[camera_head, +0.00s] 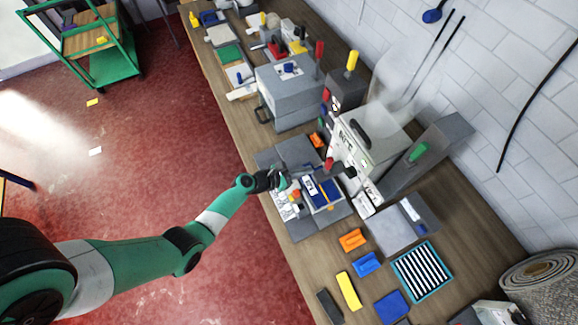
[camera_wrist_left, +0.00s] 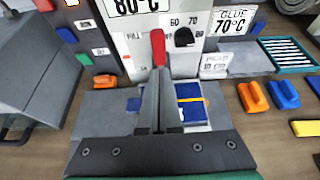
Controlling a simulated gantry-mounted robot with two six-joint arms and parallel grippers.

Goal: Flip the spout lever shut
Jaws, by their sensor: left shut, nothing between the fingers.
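A spout lever with a red handle (camera_head: 329,163) is on the front of the white glue machine (camera_head: 368,140). In the left wrist view the red handle (camera_wrist_left: 158,48) stands upright, just beyond my fingertips. My left gripper (camera_head: 284,181) is shut and empty, above the grey plate in front of the machine. In the left wrist view its closed dark fingers (camera_wrist_left: 157,78) point at the lever and hide its lower part. I cannot tell whether they touch it. My right gripper is not in view.
A black knob (camera_wrist_left: 184,37) is right of the lever. Orange (camera_head: 353,240) and blue (camera_head: 367,263) clamps lie on the bench. A grey box (camera_head: 287,92) stands beside the machine.

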